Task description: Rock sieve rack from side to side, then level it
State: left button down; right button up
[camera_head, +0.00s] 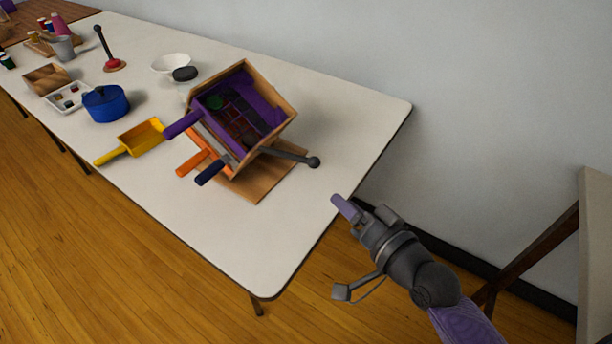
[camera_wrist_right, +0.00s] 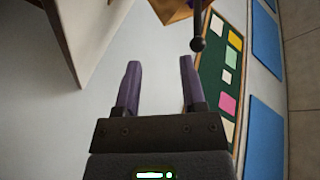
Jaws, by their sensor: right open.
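The sieve rack (camera_head: 272,89) is a wooden box frame on a wooden base (camera_head: 262,180) near the right end of the white table. Its box sits tilted and holds sieves with purple, orange and dark blue handles. A dark lever with a round knob (camera_head: 313,162) sticks out from its right side. My right gripper (camera_head: 344,206) is off the table's right edge, below and right of the knob, apart from it. In the right wrist view its purple fingers (camera_wrist_right: 160,88) are spread and empty, with the knob (camera_wrist_right: 197,44) beyond them. My left gripper is out of view.
Left of the rack are a yellow scoop (camera_head: 142,138), a blue pot (camera_head: 106,103), a jar with a dark lid (camera_head: 185,75) and a white bowl (camera_head: 170,63). The table's near right corner is clear. A wall runs behind the table.

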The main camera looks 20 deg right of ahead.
aim_at(305, 158)
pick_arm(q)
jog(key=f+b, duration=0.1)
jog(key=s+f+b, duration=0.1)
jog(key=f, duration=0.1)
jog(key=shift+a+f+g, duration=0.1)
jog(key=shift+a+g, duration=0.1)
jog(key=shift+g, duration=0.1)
pick_arm(e)
jog(key=shift+t+y, duration=0.5)
jog(key=shift+y, duration=0.3)
jog(key=w+a+r, duration=0.1)
jog(key=w, duration=0.2)
jog(key=w+a+r, duration=0.1)
jog(key=w+a, duration=0.1)
jog(key=w, duration=0.1)
jog(key=w+a+r, duration=0.1)
jog(key=w, duration=0.2)
jog(key=shift+a+r, duration=0.2)
jog(key=shift+r, duration=0.15)
grip_shut()
